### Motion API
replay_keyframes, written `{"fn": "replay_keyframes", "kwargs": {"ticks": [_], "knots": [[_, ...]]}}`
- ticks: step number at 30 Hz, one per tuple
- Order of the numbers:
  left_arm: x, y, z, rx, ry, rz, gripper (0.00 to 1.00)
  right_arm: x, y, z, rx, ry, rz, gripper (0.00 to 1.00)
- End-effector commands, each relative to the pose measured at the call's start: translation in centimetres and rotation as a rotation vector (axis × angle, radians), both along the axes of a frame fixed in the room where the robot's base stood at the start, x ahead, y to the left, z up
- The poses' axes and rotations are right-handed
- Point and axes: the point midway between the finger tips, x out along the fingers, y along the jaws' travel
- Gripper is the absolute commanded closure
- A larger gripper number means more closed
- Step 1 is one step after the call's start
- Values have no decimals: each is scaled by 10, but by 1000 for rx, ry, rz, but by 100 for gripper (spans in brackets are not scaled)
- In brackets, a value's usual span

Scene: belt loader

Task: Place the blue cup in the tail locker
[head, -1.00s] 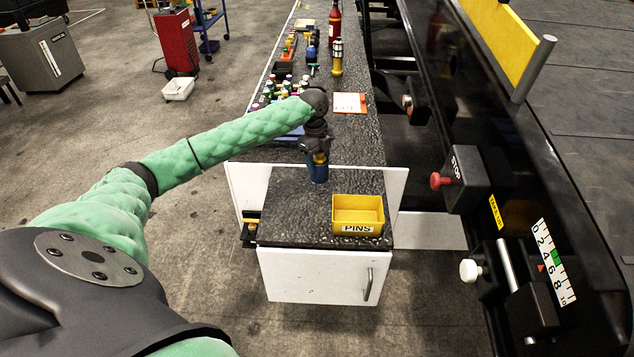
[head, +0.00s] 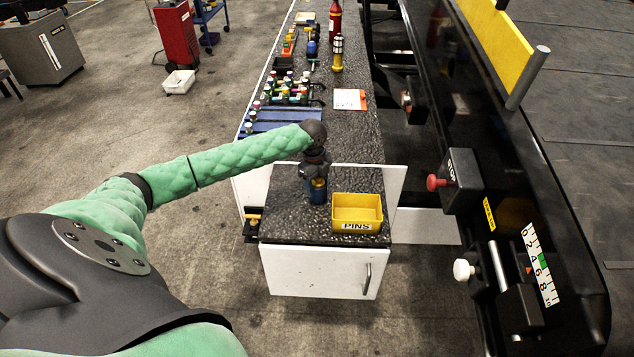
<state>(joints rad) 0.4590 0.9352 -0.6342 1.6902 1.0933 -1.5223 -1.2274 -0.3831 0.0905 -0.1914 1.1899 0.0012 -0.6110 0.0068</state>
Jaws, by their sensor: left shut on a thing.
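My left gripper (head: 316,180) reaches in over the near end of the counter and points down. It is shut on the blue cup (head: 317,194), which is upright, left of the yellow PINS bin. I cannot tell whether the cup's bottom touches the dark top. The tail locker (head: 318,273) is the white cabinet under this near end; its front door with a grey handle at the right looks shut. Its inside is hidden. My right gripper is not in view.
The yellow PINS bin (head: 357,212) stands right of the cup. A white upright panel (head: 395,190) stands behind the lower top. Farther back on the counter (head: 350,135) are several small bottles and an orange-white card (head: 350,99). Black machinery with a red STOP button (head: 436,182) is at the right.

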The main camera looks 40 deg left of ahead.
Motion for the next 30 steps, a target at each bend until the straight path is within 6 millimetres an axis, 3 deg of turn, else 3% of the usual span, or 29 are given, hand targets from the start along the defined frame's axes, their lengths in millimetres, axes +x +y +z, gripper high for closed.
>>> {"fn": "replay_keyframes", "kwargs": {"ticks": [6, 7, 10, 22, 30], "knots": [[0, 0, 0, 0, 0, 0, 90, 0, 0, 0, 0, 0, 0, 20], [0, 0, -1, 0, 0, 0, 42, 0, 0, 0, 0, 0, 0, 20], [0, 0, -1, 0, 0, 0, 23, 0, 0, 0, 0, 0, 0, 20], [1, 1, 5, 2, -1, 1, 23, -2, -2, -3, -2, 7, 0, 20], [1, 6, 47, 2, -3, -1, 23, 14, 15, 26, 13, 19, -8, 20]]}}
